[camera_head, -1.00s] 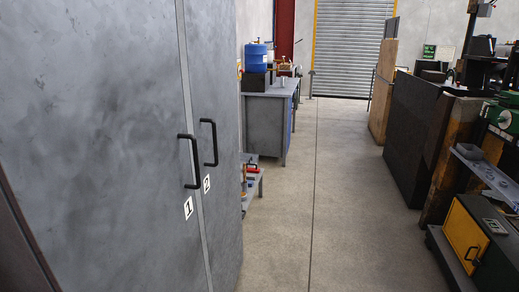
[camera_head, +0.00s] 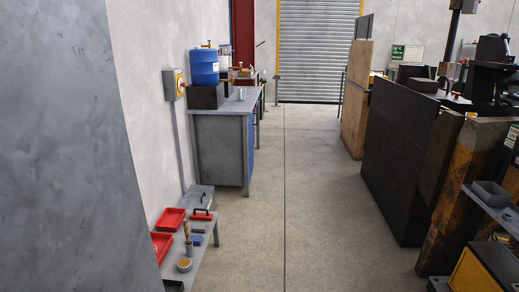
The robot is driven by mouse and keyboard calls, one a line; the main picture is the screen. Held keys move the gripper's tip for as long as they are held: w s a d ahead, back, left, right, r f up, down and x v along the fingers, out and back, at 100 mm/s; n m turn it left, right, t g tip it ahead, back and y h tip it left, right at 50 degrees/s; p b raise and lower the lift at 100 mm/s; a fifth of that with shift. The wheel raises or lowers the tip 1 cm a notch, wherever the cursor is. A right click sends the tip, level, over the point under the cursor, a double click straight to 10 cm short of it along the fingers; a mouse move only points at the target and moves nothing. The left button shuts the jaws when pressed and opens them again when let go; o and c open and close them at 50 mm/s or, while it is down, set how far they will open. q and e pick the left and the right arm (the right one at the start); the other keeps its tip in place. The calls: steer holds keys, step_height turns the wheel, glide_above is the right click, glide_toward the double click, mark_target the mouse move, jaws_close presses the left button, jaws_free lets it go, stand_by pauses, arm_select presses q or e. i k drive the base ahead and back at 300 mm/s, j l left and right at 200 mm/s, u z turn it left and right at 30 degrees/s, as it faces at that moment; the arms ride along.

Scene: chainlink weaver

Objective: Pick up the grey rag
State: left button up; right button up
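I cannot make out a grey rag anywhere in the head view. A grey workbench (camera_head: 222,148) stands against the left wall, with a blue drum (camera_head: 204,68) on a dark block (camera_head: 206,96) and small items on top. A low grey bench (camera_head: 206,240) nearer to me holds red trays (camera_head: 171,220), a small blue item (camera_head: 197,239) and a brush in a jar (camera_head: 187,240). Neither of my grippers is in view.
A grey cabinet side (camera_head: 70,150) fills the near left. A clear concrete aisle (camera_head: 310,200) leads to a roller shutter (camera_head: 319,50). Dark panels (camera_head: 400,160) and machinery line the right.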

mark_target(197, 228)
steer(key=i, duration=1.1)
steer(key=i+l+u, duration=0.1)
steer(key=i, duration=1)
